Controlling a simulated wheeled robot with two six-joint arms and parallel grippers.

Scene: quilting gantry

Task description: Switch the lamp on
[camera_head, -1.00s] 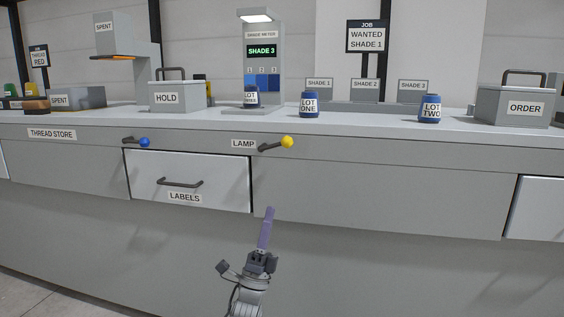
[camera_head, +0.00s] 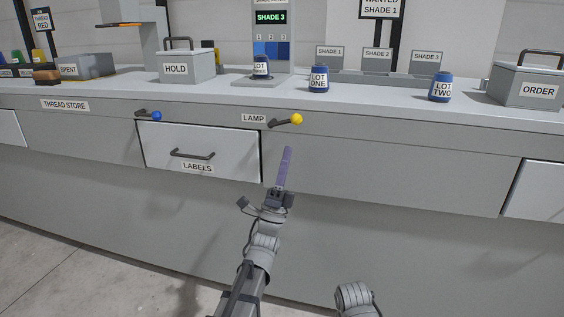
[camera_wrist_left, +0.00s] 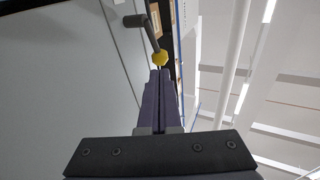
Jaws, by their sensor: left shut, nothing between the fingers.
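The lamp lever is a dark arm with a yellow knob (camera_head: 297,119), on the counter front right of the LAMP label (camera_head: 254,118). It points right, tilted slightly up in the head view. My left gripper (camera_head: 287,151) is shut and empty, its purple fingers pointing up, just below the knob in the head view. In the left wrist view the yellow knob (camera_wrist_left: 159,59) shows just beyond the closed fingertips (camera_wrist_left: 160,73). I cannot tell whether they touch. My right gripper is out of view.
A blue-knobbed lever (camera_head: 156,116) stands left, above the LABELS drawer (camera_head: 222,153), which has a dark handle. On the counter above are the HOLD box (camera_head: 188,68), LOT ONE spool (camera_head: 318,79), LOT TWO spool (camera_head: 440,87) and ORDER box (camera_head: 538,90). The panel right of the drawer is clear.

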